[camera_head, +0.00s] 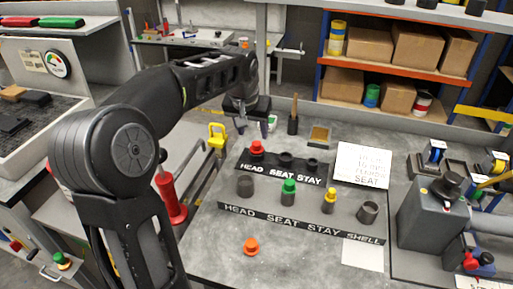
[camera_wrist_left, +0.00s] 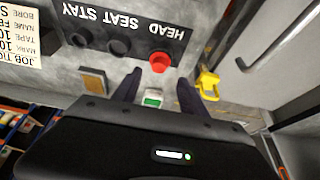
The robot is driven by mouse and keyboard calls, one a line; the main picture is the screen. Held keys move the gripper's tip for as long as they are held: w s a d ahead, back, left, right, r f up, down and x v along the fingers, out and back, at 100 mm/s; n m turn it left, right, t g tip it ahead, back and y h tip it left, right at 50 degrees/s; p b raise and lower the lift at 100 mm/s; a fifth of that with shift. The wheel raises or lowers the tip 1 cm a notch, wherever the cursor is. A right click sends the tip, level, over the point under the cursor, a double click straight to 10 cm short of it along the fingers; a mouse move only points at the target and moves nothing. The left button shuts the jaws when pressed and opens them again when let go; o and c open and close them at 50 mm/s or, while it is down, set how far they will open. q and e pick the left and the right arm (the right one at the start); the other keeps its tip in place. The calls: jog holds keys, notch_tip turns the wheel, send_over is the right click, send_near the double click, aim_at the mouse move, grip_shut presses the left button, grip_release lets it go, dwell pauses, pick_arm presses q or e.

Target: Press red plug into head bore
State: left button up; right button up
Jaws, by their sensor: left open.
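The red plug (camera_head: 257,148) stands upright at the HEAD position of the black block (camera_head: 262,168) lettered HEAD SEAT STAY. I cannot tell how deep it sits in the head bore, which it covers. In the left wrist view the red plug (camera_wrist_left: 160,63) shows just beyond the fingertips. My left gripper (camera_head: 247,120) is above and behind the block, near the table's back left edge. In the left wrist view the left gripper (camera_wrist_left: 158,82) is open, its two dark fingers apart with nothing held. The SEAT and STAY bores are empty. My right gripper is not seen.
A front rack (camera_head: 310,228) holds a green plug (camera_head: 289,187), a yellow plug (camera_head: 329,200) and dark cylinders. An orange piece (camera_head: 251,246) lies on the table in front. A lettered card (camera_head: 362,166), a brown-topped box (camera_head: 319,136) and a grey machine (camera_head: 430,222) stand around.

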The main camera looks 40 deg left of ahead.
aim_at(256, 143)
pick_arm(q)
jog(key=shift+x, duration=0.85)
jog(key=shift+p+x, duration=0.5)
jog(key=shift+x, duration=2.1)
jog(key=shift+c, duration=0.5)
grip_shut()
